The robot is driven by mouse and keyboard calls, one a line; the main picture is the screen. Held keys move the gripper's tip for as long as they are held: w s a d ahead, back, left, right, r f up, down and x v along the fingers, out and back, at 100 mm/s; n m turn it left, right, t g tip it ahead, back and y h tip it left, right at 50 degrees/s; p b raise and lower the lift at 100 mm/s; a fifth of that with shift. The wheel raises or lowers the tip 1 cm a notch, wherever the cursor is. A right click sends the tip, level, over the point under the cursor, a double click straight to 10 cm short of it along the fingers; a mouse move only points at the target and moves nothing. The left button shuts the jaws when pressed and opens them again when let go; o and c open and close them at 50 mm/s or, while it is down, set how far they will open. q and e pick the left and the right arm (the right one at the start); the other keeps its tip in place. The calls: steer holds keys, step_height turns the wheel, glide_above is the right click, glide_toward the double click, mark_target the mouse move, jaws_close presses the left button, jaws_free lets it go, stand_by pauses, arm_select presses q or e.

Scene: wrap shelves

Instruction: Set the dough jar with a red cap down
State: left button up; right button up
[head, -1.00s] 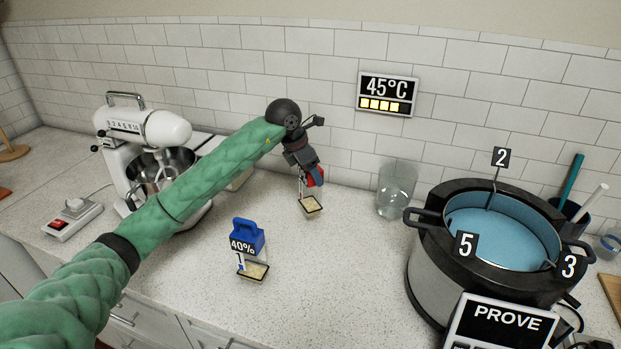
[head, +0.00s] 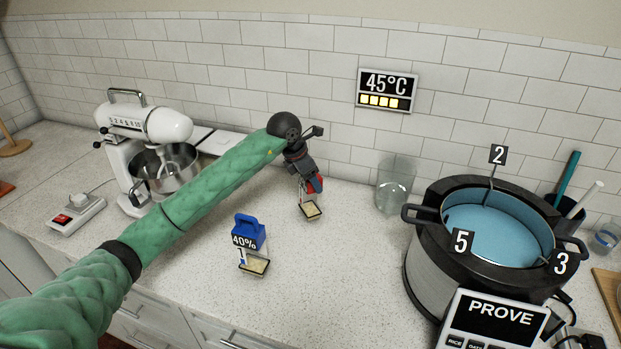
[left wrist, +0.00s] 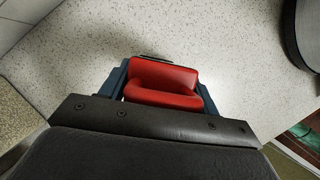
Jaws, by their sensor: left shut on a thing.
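My left gripper (head: 309,183) reaches over the back middle of the counter and is shut on the red cap (head: 317,184) of the dough jar. The red cap also shows between the fingers in the left wrist view (left wrist: 163,82). Below the cap, the jar's lower part (head: 311,209) shows as a small dark-rimmed square with pale dough. The jar is low at the counter; I cannot tell whether its base touches it. Most of its body is hidden or see-through. My right gripper is not in view.
A jar with a blue cap (head: 248,232) marked 40% stands nearer the front. A clear glass (head: 395,187) and a cooker with blue water (head: 497,235) are to the right. A stand mixer (head: 146,125) is at the left. The counter (head: 340,270) between is bare.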

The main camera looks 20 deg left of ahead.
arm_select(q)
steer(key=o, duration=1.6)
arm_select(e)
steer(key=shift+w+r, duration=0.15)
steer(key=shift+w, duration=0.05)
arm_select(q)
steer(key=shift+r, duration=0.1)
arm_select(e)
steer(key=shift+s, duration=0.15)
arm_select(q)
steer(key=shift+s+r, duration=0.1)
steer(key=shift+r, duration=0.05)
steer(key=shift+b+v, duration=2.05)
steer(key=shift+v, duration=3.75)
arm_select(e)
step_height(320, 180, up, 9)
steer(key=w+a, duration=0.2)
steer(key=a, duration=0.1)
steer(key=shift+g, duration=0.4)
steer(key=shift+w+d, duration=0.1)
